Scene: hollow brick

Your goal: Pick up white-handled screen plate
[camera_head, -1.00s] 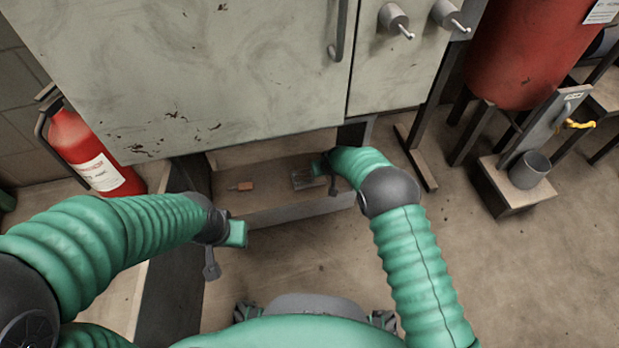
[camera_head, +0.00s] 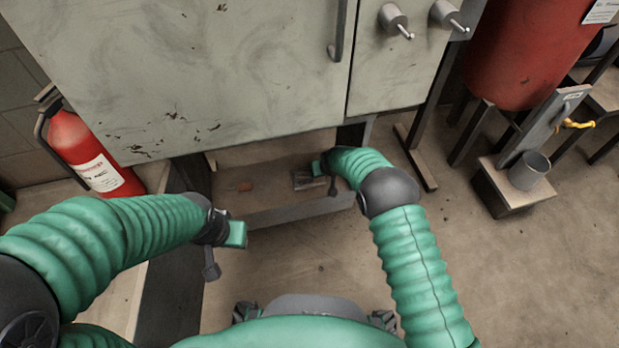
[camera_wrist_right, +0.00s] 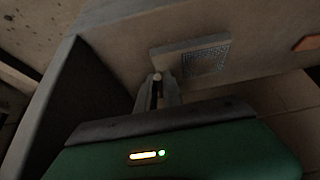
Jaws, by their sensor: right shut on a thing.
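The screen plate (camera_head: 306,180) is a small grey plate on the low ledge under the cabinet. In the right wrist view, the plate (camera_wrist_right: 205,62) shows a square mesh patch, and a small pale handle end (camera_wrist_right: 157,76) sits between my fingertips. My right gripper (camera_wrist_right: 159,92) is shut on this handle. In the head view, my right gripper (camera_head: 325,172) is just right of the plate, partly hidden by its own arm. My left gripper (camera_head: 234,236) hangs in front of the ledge, away from the plate; its jaw opening is not clear.
A small orange piece (camera_head: 245,186) lies on the ledge left of the plate. The large cabinet (camera_head: 220,70) overhangs the ledge closely. A red fire extinguisher (camera_head: 92,158) stands at left. A metal cup (camera_head: 528,170) stands on a stand at right. Floor in front is clear.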

